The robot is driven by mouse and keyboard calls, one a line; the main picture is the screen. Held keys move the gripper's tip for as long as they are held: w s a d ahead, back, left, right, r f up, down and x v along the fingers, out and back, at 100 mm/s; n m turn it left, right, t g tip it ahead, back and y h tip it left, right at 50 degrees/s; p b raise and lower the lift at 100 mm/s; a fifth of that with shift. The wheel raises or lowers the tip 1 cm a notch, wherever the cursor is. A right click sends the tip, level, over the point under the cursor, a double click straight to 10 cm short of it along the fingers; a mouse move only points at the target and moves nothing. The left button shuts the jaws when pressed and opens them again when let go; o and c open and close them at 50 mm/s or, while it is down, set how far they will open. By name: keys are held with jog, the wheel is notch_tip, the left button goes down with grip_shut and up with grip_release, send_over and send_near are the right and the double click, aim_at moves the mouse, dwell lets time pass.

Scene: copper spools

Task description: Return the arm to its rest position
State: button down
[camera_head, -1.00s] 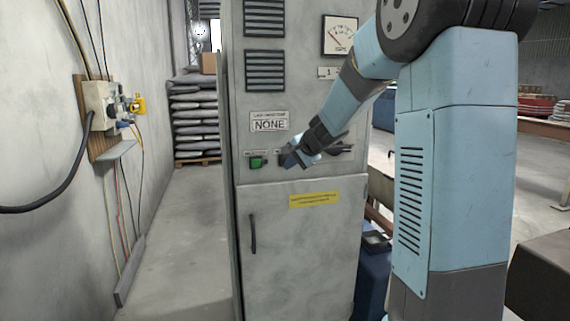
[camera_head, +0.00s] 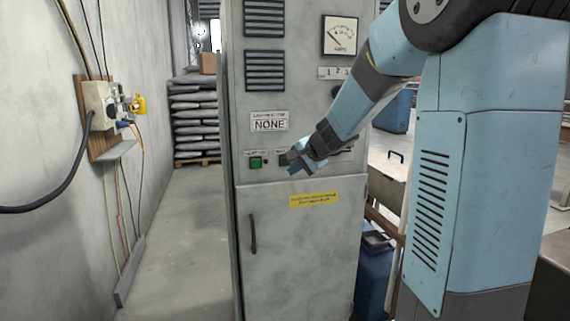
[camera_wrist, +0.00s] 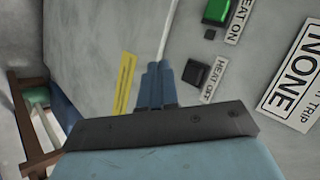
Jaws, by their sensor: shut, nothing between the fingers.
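My gripper (camera_head: 291,162) is in front of the grey control cabinet (camera_head: 300,237), at the height of its button row. In the wrist view the blue fingers of my gripper (camera_wrist: 157,72) are together with nothing between them. The black button (camera_wrist: 195,73) labelled HEAT OFF is just right of the fingertips there, with a visible gap in the picture. The green button (camera_wrist: 217,11) labelled HEAT ON is further up; it also shows in the head view (camera_head: 255,162), left of my gripper. In the head view my gripper hides the black button.
A sign reading NONE (camera_head: 268,121) and a dial gauge (camera_head: 340,35) are on the cabinet. A wall panel with plugs (camera_head: 103,110) is at the left. Stacked sacks (camera_head: 195,115) stand behind. The floor (camera_head: 185,250) left of the cabinet is clear.

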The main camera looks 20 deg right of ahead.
dwell(0.4)
jog(key=s+a+r+n+g, duration=0.1)
jog(key=s+a+r+n, duration=0.25)
jog(key=s, duration=0.65)
jog(key=s+d+f+n+g+h, duration=0.1)
jog(key=s+n+h, duration=0.1)
jog(key=s, duration=1)
jog(key=s+d+f+n+g+h, duration=0.1)
jog(key=s+n, duration=0.4)
jog(key=s, duration=0.8)
jog(key=shift+d+h, duration=0.4)
jog(key=shift+n, duration=0.25)
